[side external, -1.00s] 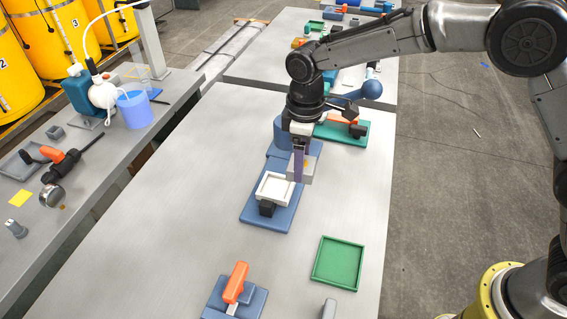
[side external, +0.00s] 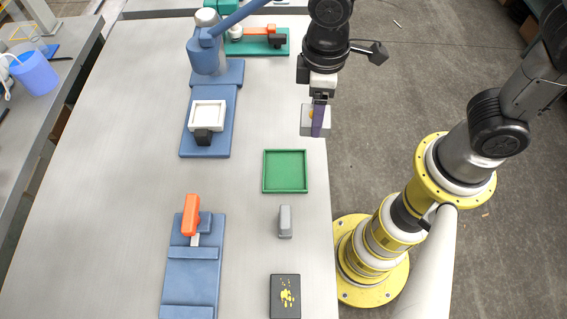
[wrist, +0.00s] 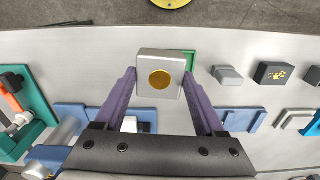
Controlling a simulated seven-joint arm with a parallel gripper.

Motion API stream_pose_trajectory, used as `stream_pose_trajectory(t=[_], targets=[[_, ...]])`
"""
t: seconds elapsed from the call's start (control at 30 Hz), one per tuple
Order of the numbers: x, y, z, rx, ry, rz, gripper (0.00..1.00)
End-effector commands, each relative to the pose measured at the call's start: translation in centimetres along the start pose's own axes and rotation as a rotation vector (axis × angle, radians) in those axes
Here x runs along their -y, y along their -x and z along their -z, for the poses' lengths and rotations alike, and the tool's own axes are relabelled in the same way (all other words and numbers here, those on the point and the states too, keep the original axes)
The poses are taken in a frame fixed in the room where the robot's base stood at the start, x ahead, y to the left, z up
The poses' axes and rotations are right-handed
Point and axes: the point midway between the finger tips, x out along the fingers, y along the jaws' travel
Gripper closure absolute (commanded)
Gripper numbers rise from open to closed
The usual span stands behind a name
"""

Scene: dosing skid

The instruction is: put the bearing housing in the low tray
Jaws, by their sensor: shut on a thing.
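The bearing housing (side external: 308,126) is a grey block with a round gold centre. My gripper (side external: 318,118) is shut on it, and a purple finger covers part of it. In the wrist view the housing (wrist: 160,82) sits between the two purple fingertips (wrist: 159,76), gold face toward the camera. The low tray (side external: 285,187) is a shallow green square on the table, and it looks empty. The housing is held up near the table's right edge, beyond and slightly right of the tray. In the wrist view the housing hides most of the tray (wrist: 189,58).
A blue press (side external: 210,140) with a white square frame (side external: 207,103) stands left of the tray. A small grey block (side external: 285,222) and a black box with yellow marks (side external: 285,295) lie nearer. A blue fixture with an orange handle (side external: 191,215) is at front left.

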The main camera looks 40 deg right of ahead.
Motion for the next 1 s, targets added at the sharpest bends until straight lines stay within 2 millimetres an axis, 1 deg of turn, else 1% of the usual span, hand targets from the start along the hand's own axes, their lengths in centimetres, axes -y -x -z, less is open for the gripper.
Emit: stream_pose_trajectory(t=[0.03, 0.1, 0.2, 0.3, 0.43, 0.5, 0.57, 0.67, 0.97, 1.0], targets=[[0.8, 0.0, -1.7, -0.004, 0.004, -0.001, 1.00], [1.7, -0.1, -3.8, -0.004, 0.010, 0.000, 1.00], [2.6, -0.2, -6.2, -0.004, 0.025, 0.000, 1.00], [3.2, -0.2, -7.8, -0.004, 0.044, 0.000, 1.00], [3.7, 0.0, -8.6, -0.002, 0.065, 0.000, 1.00], [3.9, 0.2, -8.1, -0.001, 0.076, 0.000, 1.00], [4.0, -0.1, -7.4, 0.002, 0.079, 0.000, 1.00], [3.9, -1.0, -5.6, 0.004, 0.079, 0.000, 1.00], [3.6, -3.8, 0.8, 0.003, 0.078, 0.000, 1.00], [3.6, -4.6, 1.3, 0.006, 0.078, 0.000, 1.00]])
